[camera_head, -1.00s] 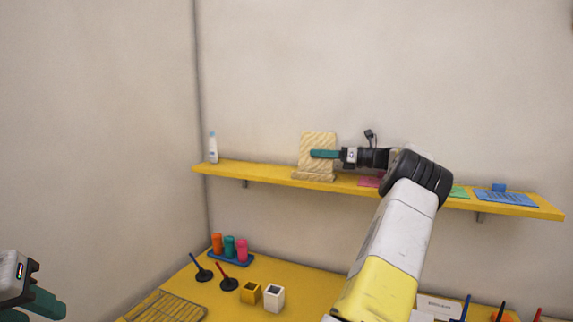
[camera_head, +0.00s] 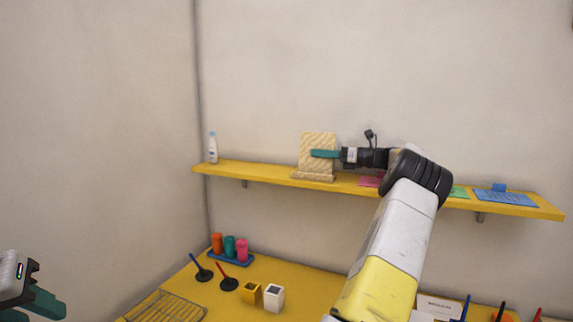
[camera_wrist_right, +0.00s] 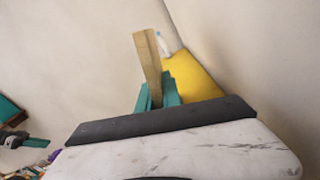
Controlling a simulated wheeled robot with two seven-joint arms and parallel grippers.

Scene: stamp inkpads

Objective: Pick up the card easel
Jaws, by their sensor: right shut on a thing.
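The card easel (camera_head: 318,142) is a pale wooden board with a small ledge at its foot. In the head view it stands upright at the yellow shelf (camera_head: 250,174); I cannot tell whether its foot touches the shelf. My right gripper (camera_head: 318,154) reaches it from the right, its teal fingers shut on the board. In the right wrist view the easel (camera_wrist_right: 148,62) shows edge-on between the teal fingers (camera_wrist_right: 157,95). My left gripper (camera_head: 40,302) is at the lower left, far from the easel; its jaw opening is not clear.
A white bottle (camera_head: 212,148) stands at the shelf's left end. Pink, green and blue pads (camera_head: 505,197) lie to the right of the easel. Below, the yellow table (camera_head: 235,309) holds colored stamps in a blue tray (camera_head: 231,259), small cups and a wire rack (camera_head: 168,307).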

